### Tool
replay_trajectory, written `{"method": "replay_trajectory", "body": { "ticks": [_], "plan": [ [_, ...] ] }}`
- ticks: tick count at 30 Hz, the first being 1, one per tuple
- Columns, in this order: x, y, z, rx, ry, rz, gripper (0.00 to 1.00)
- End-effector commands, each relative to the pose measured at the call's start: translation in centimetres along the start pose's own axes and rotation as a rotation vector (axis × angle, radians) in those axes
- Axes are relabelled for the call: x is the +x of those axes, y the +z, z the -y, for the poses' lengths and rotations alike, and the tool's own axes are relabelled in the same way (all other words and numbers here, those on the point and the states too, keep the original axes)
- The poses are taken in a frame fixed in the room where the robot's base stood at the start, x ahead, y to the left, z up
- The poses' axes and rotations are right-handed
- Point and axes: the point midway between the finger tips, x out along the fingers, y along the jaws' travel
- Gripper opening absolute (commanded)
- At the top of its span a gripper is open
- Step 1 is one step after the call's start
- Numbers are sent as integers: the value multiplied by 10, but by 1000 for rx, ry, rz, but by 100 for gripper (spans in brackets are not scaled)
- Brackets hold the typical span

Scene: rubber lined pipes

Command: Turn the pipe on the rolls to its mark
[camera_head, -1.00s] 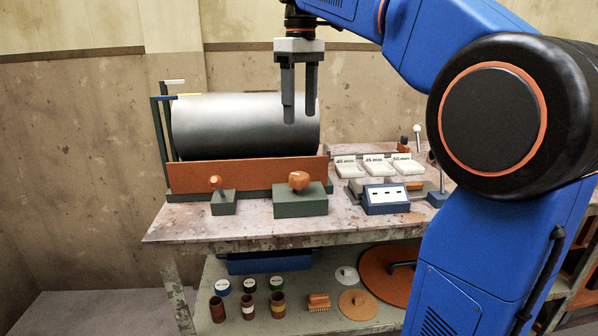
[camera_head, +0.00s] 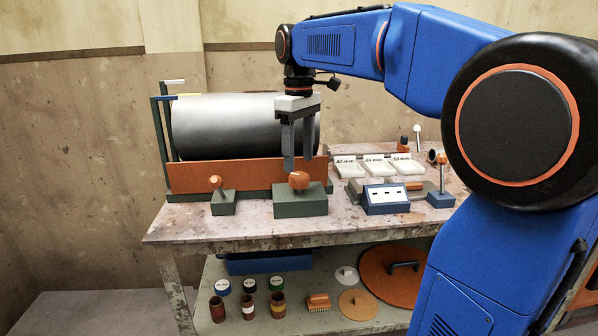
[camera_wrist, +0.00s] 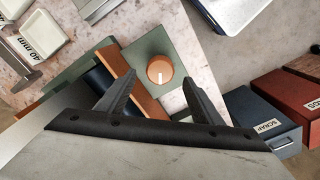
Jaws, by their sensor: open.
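The grey metal pipe (camera_head: 230,125) lies on its side behind the orange front board of the roll stand (camera_head: 235,176). I cannot make out a mark on the pipe. Coloured pointers, white (camera_head: 174,82), blue (camera_head: 164,98) and yellow (camera_head: 188,95), stand on green posts at its left end. An orange knob (camera_head: 298,181) sits on a green block at the stand's right front; in the wrist view the knob (camera_wrist: 160,70) shows a pale line on top. My gripper (camera_head: 298,166) is open, pointing down, with its fingertips just above the knob, one to each side.
A smaller orange knob (camera_head: 215,182) on a green block stands to the left. A blue box with small windows (camera_head: 386,199) and labelled white trays (camera_head: 375,167) are to the right. Rings, discs and a brush (camera_head: 318,301) lie on the lower shelf. The wrist view shows a scrap bin (camera_wrist: 262,120).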

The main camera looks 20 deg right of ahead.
Motion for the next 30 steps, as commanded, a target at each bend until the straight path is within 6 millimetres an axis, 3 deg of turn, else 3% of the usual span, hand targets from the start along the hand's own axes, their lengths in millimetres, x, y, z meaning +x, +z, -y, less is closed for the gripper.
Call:
{"method": "replay_trajectory", "body": {
  "ticks": [3, 9, 21, 22, 27, 30],
  "plan": [
    [19, 1, 1, 0, -1, 2, 60],
    [40, 0, 0, 0, -1, 1, 60],
    [47, 0, 0, 0, 0, 1, 60],
    [47, 0, 0, 0, 0, 1, 58],
    [47, 0, 0, 0, 0, 1, 19],
    [47, 0, 0, 0, 0, 1, 19]
  ]
}}
